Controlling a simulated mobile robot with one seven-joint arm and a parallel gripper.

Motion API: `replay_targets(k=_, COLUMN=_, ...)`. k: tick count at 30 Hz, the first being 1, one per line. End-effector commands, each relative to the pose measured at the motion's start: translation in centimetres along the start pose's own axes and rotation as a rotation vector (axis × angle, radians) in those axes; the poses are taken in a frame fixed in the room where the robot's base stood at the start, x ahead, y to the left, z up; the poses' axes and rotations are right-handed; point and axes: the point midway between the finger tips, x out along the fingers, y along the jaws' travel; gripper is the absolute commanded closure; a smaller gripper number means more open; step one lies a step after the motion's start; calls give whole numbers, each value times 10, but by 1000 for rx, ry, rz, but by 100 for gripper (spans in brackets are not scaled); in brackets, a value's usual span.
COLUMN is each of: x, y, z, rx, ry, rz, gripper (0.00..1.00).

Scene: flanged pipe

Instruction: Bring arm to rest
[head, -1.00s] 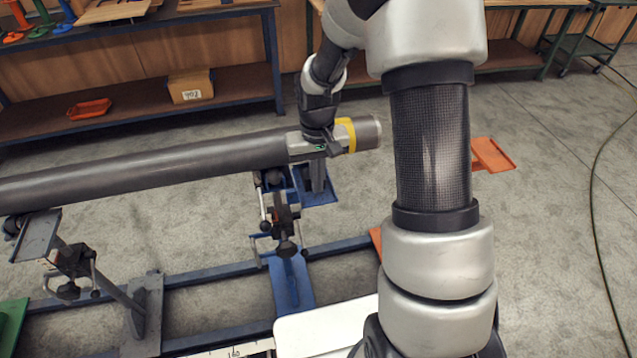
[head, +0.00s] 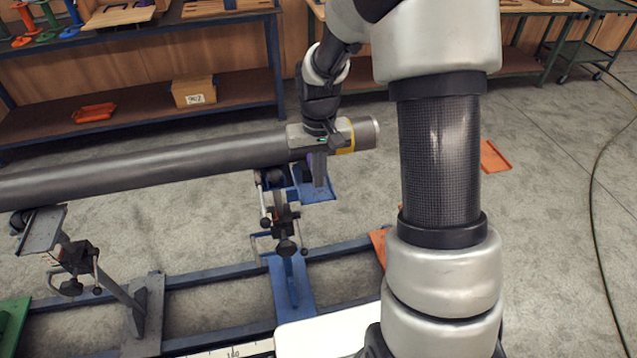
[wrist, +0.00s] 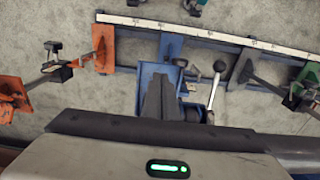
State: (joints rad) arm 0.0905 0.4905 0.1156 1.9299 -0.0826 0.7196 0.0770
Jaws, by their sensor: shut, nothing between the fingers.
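My gripper (head: 319,184) is in front of the grey pipe (head: 150,163), near its right end, in the head view. Its fingers point down and are shut with nothing held. The gripper body hides part of the pipe and part of the yellow band (head: 346,136). I cannot tell whether it touches the pipe. In the wrist view the shut dark fingers (wrist: 160,82) stand over the blue stand. Part of the pipe shows at the right edge (wrist: 290,141). My arm reaches from the right foreground up and over to the gripper.
A blue pipe stand (head: 290,285) with clamp parts is below the fingers; a grey support (head: 42,232) stands at left. A blue rail (head: 215,277) runs along the floor. Shelving (head: 235,80) with a cardboard box (head: 193,93) is behind.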

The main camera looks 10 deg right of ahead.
Motion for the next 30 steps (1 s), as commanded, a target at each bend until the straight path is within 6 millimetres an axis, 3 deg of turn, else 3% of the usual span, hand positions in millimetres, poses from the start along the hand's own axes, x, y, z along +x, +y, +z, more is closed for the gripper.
replay_targets(k=3, x=-28, y=0, z=-1, rx=1, ry=3, rz=0, gripper=100)
replay_targets(k=9, x=-59, y=0, z=0, rx=0, ry=0, rz=0, gripper=100)
replay_targets(k=20, x=-79, y=0, z=3, rx=-1, ry=8, rz=2, gripper=100)
replay_targets(k=23, x=-107, y=1, z=14, rx=-2, ry=46, rz=9, gripper=100)
replay_targets(k=25, x=-136, y=1, z=28, rx=-3, ry=86, rz=16, gripper=100)
replay_targets(k=30, x=-205, y=3, z=81, rx=-4, ry=209, rz=29, gripper=100)
